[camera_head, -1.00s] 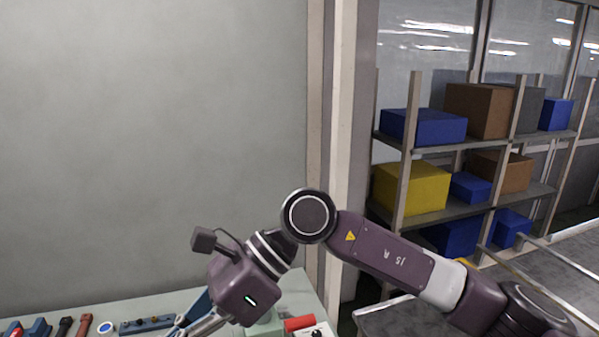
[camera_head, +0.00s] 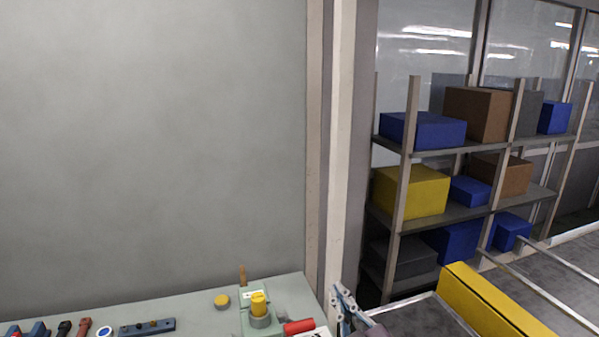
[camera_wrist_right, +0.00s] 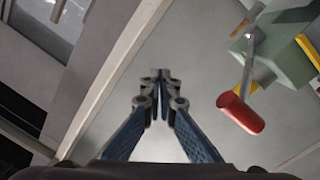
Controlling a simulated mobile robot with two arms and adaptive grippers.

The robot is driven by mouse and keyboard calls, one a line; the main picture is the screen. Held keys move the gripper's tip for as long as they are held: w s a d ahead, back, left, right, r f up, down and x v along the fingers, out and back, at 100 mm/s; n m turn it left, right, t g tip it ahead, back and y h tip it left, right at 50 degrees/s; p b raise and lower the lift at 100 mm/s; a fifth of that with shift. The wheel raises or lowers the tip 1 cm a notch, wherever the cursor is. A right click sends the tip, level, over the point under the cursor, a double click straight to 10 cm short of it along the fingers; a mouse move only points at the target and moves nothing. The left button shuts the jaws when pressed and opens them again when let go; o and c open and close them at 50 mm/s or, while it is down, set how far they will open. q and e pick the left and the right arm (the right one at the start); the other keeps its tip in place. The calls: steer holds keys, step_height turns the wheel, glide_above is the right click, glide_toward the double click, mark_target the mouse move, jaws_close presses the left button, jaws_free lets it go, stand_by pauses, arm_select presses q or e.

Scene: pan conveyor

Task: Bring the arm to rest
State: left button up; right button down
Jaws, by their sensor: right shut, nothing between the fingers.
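My right gripper (camera_head: 343,300) shows at the bottom of the head view, just right of the bench's right end, with only its fingers and a bit of purple arm visible. In the right wrist view its blue fingers (camera_wrist_right: 160,76) come together at the tips with nothing between them. It is apart from the bench objects. My left gripper is not in view.
A pale green bench (camera_head: 200,310) holds a green device with a yellow top (camera_head: 259,303) and a red handle (camera_head: 298,326); the handle also shows in the wrist view (camera_wrist_right: 240,113). A yellow barrier (camera_head: 490,305) and shelving (camera_head: 440,212) with boxes stand right.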

steer(key=s+d+f+m+g+h, duration=0.1)
steer(key=s+d+f+m+g, duration=0.1)
steer(key=s+f, duration=0.3)
steer(key=s+d+f+m+g+h, duration=0.1)
steer(key=s+d+f+g, duration=0.3)
steer(key=f, duration=0.6)
steer(key=s+d+f+m+g+h, duration=0.1)
steer(key=s+d+f+m+g, duration=0.2)
steer(key=s+f, duration=0.5)
steer(key=shift+s+d+g+h, duration=0.1)
steer(key=shift+d+g+h, duration=0.2)
steer(key=shift+d, duration=0.3)
steer(key=s+d+f+m+g, duration=0.1)
steer(key=s+f+g, duration=0.15)
steer(key=s, duration=0.45)
steer(key=s+d+f+m+g, duration=0.1)
steer(key=s+d+f+g, duration=0.15)
steer(key=s, duration=0.45)
step_height(320, 180, down, 25)
steer(key=a, duration=0.1)
steer(key=s+d+f+n+g, duration=0.1)
steer(key=s+d+f+g, duration=0.1)
steer(key=s+f, duration=1.5)
steer(key=shift+s+d+f, duration=0.4)
steer(key=shift+s+d, duration=0.05)
